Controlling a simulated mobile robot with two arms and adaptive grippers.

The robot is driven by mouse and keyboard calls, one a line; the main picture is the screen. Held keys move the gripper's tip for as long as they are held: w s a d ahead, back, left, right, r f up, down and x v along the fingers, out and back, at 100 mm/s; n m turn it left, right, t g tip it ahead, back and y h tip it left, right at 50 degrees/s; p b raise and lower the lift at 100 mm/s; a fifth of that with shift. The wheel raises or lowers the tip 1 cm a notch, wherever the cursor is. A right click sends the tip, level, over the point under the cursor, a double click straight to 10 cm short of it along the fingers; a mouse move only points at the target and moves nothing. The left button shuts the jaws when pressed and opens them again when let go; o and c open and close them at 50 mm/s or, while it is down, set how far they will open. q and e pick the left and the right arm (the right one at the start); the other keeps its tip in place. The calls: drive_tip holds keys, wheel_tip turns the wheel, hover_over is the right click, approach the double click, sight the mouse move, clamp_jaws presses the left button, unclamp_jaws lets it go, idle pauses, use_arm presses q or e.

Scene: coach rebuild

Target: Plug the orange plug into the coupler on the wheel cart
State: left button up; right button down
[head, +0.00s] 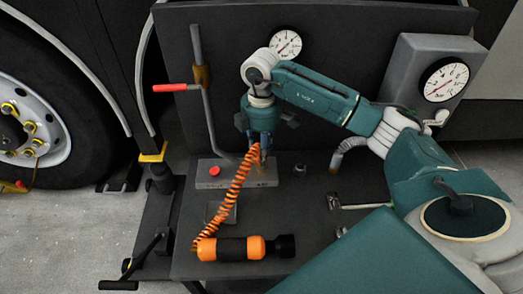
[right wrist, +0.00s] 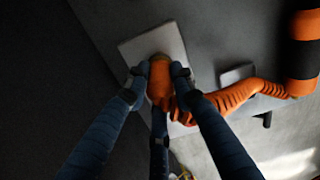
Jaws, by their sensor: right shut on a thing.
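The orange plug (right wrist: 159,86) sits between the fingers of my right gripper (head: 262,152), which is shut on it. In the right wrist view the gripper (right wrist: 158,76) holds the plug over a light grey block, its brass-coloured end towards the block. The block (head: 208,176) lies on the dark wheel cart (head: 310,222) in the head view. An orange coiled cord (head: 231,200) runs from the plug to an orange and black tool (head: 232,248). The coupler is hidden behind the plug and gripper, so I cannot tell whether they touch. My left gripper is not in view.
A bent grey lever with a red handle (head: 170,88) rises left of the block. A red button (head: 214,171) is on the block. Gauges (head: 286,43) and a grey gauge box (head: 418,75) stand behind. A vehicle wheel (head: 28,120) is far left. The cart's right middle is fairly clear.

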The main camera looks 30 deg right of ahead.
drive_tip(key=shift+w+r, duration=0.1)
drive_tip(key=c, duration=1.4)
unclamp_jaws()
drive_tip(key=shift+r, duration=0.1)
wheel_tip(320, 180, up, 12)
drive_tip(key=shift+f, duration=0.1)
